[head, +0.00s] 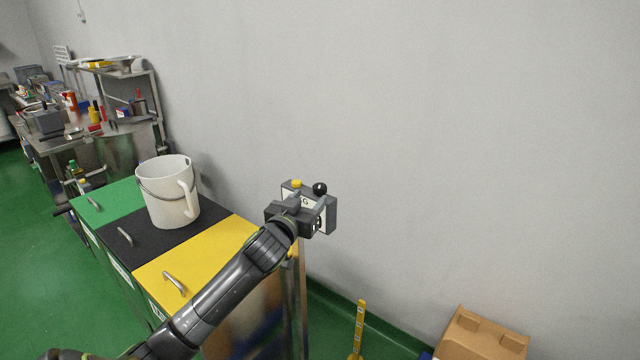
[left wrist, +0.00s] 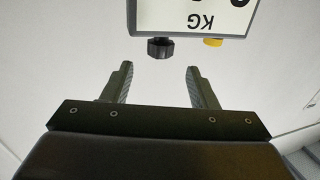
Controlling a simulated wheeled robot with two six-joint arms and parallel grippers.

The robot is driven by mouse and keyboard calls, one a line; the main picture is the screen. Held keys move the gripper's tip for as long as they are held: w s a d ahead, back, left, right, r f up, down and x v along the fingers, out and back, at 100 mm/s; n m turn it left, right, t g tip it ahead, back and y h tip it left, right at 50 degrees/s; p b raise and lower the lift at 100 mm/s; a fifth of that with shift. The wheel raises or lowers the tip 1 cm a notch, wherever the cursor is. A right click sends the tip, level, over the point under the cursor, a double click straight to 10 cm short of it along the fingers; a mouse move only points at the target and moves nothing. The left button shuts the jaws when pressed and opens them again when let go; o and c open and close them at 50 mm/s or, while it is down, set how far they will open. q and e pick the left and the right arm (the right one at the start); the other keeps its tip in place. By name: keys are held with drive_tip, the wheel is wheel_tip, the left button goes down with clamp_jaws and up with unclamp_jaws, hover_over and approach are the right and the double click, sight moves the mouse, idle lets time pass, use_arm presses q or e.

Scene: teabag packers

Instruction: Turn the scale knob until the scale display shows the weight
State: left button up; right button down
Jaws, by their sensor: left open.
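The scale (head: 331,214) is a grey box beside the wall in the head view, partly hidden behind my left gripper (head: 292,205). Its black round knob (head: 320,188) and yellow button (head: 297,183) stick out of its top. In the left wrist view the scale's white display (left wrist: 190,18) is upside down and reads "KG"; its other characters are cut off by the frame. There the knob (left wrist: 160,48) sits just beyond and roughly between the fingertips of my left gripper (left wrist: 158,72), which is open and empty. The right gripper is not in view.
Bins with green, black and yellow (head: 205,262) lids stand left of the scale. A white bucket (head: 166,200) stands on them. A cardboard box (head: 484,335) and a yellow post (head: 360,325) are low at right. A cluttered steel table (head: 75,140) is far left.

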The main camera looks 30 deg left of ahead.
sight(317, 190)
use_arm(q)
drive_tip(key=shift+w+a+p, duration=0.2)
drive_tip(key=shift+w+p, duration=0.05)
drive_tip(key=shift+w, duration=1)
drive_tip(key=shift+w+a+p, duration=0.2)
drive_tip(key=shift+w+a, duration=0.05)
drive_tip(key=shift+w, duration=1)
drive_tip(key=shift+w+a+p, duration=0.2)
drive_tip(key=shift+w+p, duration=0.05)
drive_tip(key=shift+w, duration=1)
drive_tip(key=c, duration=1)
